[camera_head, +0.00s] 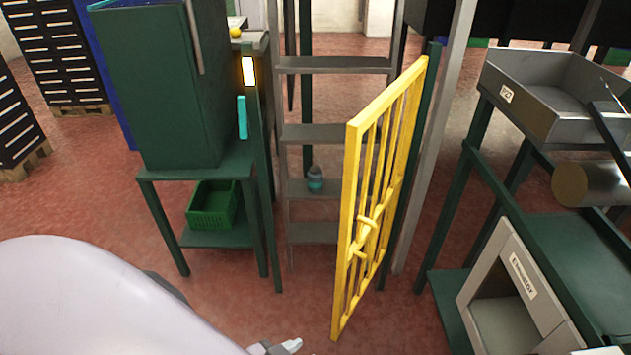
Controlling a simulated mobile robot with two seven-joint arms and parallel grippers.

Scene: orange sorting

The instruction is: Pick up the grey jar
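A small jar (315,179), dark grey at the top with a teal band, stands upright on a step of the grey ladder-like steps (312,133) in the middle of the view. The open yellow barred gate (352,230) stands just to its right. My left gripper (287,347) shows only in part at the bottom edge, well below and in front of the jar and apart from it. Its fingers are too cut off to tell whether they are open. My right gripper cannot be made out; only a pale sliver shows at the bottom right edge.
A green cabinet on a green stand (200,172) is left of the steps, with a green crate (212,222) on its lower shelf. A grey metal tray (545,117) and a labelled grey box (469,302) are at the right. Red floor between them is clear.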

